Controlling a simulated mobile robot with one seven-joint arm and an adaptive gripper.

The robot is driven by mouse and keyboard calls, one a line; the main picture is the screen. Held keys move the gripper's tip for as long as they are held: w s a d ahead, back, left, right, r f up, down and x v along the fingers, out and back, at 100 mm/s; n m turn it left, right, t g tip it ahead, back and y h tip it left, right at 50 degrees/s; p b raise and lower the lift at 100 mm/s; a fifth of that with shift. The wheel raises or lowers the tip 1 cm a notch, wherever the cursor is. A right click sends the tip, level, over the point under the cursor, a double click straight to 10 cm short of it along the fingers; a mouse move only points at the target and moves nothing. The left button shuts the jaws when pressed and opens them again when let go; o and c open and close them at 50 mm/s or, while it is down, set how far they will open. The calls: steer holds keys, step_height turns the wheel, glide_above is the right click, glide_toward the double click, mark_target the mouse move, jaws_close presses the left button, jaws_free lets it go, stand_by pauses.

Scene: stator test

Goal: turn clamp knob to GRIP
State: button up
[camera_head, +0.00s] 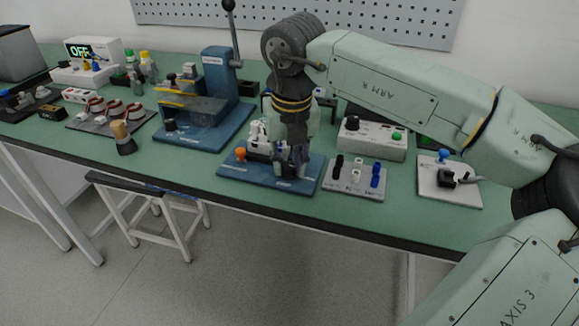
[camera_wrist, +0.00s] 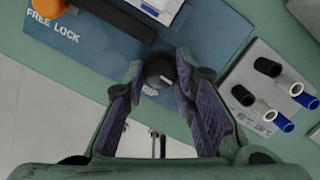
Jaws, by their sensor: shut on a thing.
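The clamp knob (camera_wrist: 160,68) is a round black knob with a small pale mark on top, at the top middle of the wrist view. My gripper (camera_wrist: 160,76) is shut on it, one fingertip on each side. In the head view my gripper (camera_head: 293,162) points down over the right part of the blue fixture base (camera_head: 262,180) and hides the knob.
An orange knob (camera_wrist: 50,7) marked FREE LOCK sits on the same base, left of my gripper. A grey plate (camera_head: 340,190) with black, white and blue connectors stands close on the right. The table's front edge is near.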

steer(key=shift+f+m+b, duration=0.3)
steer(key=shift+m+b, duration=0.35)
steer(key=shift+m, duration=0.15)
steer(key=m+h+b, duration=0.1)
steer(key=m+b, duration=0.2)
steer(key=m, duration=0.5)
steer(key=shift+r, duration=0.3)
steer(key=m, duration=0.3)
steer(key=shift+g+h, duration=0.3)
steer(key=shift+h, duration=0.1)
steer(key=o, duration=0.8)
steer(key=shift+d, duration=0.15)
steer(key=shift+o, duration=0.2)
steer(key=shift+r, duration=0.1)
